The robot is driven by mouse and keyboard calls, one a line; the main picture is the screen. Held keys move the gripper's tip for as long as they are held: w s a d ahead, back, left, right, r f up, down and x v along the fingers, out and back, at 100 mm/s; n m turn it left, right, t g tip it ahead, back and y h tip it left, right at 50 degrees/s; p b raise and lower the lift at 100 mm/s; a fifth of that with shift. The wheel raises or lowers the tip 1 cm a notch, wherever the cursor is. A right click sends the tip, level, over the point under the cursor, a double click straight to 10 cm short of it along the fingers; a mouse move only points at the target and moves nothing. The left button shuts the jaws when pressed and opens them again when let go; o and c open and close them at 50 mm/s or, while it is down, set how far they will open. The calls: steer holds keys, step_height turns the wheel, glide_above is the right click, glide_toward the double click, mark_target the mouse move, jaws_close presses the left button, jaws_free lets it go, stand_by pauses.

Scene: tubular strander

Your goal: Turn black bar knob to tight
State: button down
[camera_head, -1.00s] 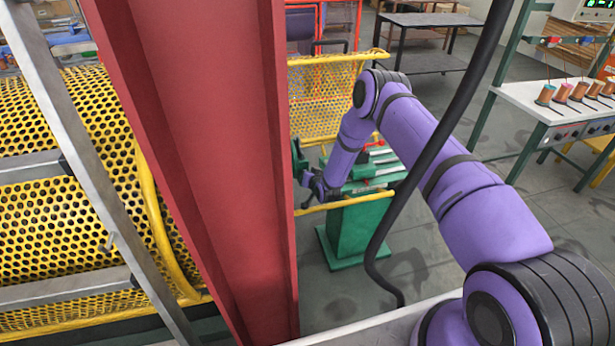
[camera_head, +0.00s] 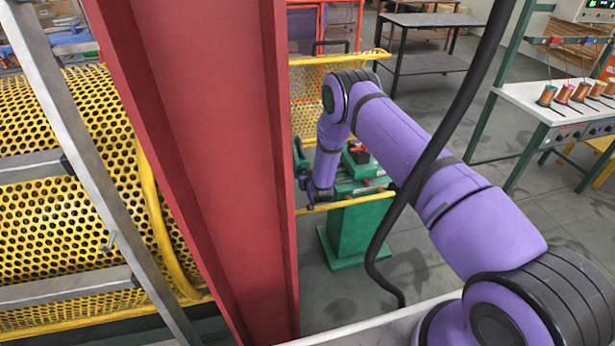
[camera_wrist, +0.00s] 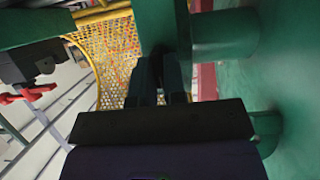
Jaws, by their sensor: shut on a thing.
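My gripper (camera_head: 314,193) is low at the left side of the green machine stand (camera_head: 352,228), close to the right edge of the red beam. In the wrist view my gripper (camera_wrist: 162,75) has its dark fingers close together against the green machine part. It is shut on a dark thing, which I take to be the black bar knob (camera_wrist: 155,68). Most of the knob is hidden by the fingers, and its turn angle cannot be read. In the head view the knob is hidden behind my arm and the beam.
The red beam (camera_head: 215,150) blocks much of the head view. A yellow rail (camera_head: 350,202) runs by the stand, and yellow mesh (camera_wrist: 110,48) stands behind. A black cable (camera_head: 425,160) hangs before my arm. A red-handled part (camera_wrist: 30,93) sits left in the wrist view.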

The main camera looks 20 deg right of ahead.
steer(key=c, duration=1.2)
jaws_free()
steer(key=v, duration=1)
steer(key=shift+s+r, duration=0.25)
steer(key=shift+s, duration=0.1)
